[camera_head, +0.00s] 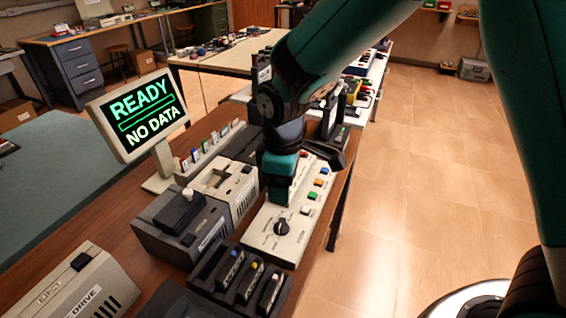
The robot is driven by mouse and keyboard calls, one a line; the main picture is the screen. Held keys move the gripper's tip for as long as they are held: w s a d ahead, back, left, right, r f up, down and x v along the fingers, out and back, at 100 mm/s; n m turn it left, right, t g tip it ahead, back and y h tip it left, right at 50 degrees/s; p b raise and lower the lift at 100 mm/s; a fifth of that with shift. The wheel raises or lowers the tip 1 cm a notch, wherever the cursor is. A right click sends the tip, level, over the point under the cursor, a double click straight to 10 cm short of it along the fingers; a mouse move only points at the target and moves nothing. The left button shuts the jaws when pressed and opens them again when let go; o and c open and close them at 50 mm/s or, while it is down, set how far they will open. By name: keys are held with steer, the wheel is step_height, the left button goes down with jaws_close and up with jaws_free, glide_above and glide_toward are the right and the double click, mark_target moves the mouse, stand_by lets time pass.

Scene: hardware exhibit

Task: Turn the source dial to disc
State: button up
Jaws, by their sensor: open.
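The source dial (282,228) is a black round knob on the near end of a cream control panel (262,243). Small marks surround the knob, but they are too small to read, so I cannot tell which setting it points to. My wrist covers part of the panel's left side.
Coloured buttons (318,183) sit on the panel beyond the dial. A monitor (140,115) reads "READY" and "NO DATA". A grey device (180,226) stands left of the panel; a black rack (240,276) of cartridges stands in front. Open floor (410,210) lies to the right.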

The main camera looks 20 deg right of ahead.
step_height(320, 180, up, 6)
steer(key=shift+f, duration=0.25)
steer(key=s+d+r+m+y, duration=0.1)
steer(key=s+r, duration=0.3)
steer(key=s, duration=0.5)
steer(key=s+d+r+m+y, duration=0.2)
steer(key=s+r+m+y, duration=0.1)
steer(key=s, duration=0.7)
steer(key=shift+s+r+m, duration=0.3)
steer(key=shift+r+m, duration=0.15)
steer(key=shift+m, duration=0.35)
steer(key=shift+d, duration=0.1)
steer(key=shift+c, duration=0.2)
